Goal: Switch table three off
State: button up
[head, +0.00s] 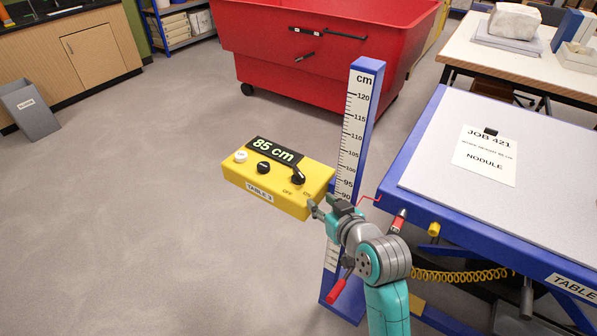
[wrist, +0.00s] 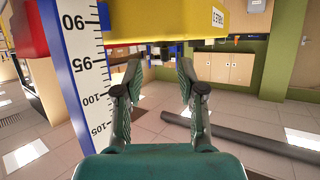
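The yellow control box (head: 270,192), labelled TABLE 3, has a display (head: 275,150) reading 85 cm. On its top are a white button (head: 241,156), a black button (head: 264,168) and a black rotary knob (head: 298,177) above the words OFF and ON. The knob's pointer seems to lean toward ON, though it is small. My gripper (head: 326,207) is at the box's right front corner; contact cannot be told. In the wrist view, my gripper (wrist: 161,85) has its fingers apart with nothing between them, and the yellow box (wrist: 165,20) fills the top.
A blue height scale (head: 355,130) stands right behind the box and beside my gripper (wrist: 80,70). The blue lift table (head: 410,165) with a JOB 421 sheet (head: 485,155) is at right. A red bin (head: 325,50) stands behind.

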aim_at(299, 173)
jog(key=shift+n+y, duration=0.3)
jog(key=shift+n, duration=0.1)
jog(key=w+a, duration=0.1)
jog(key=w, duration=0.3)
jog(key=w+a, duration=0.2)
jog(key=w, duration=0.2)
jog(key=w+a, duration=0.2)
jog(key=w, duration=0.1)
jog(key=shift+w+f, duration=0.2)
jog(key=shift+w, duration=0.2)
grip_shut()
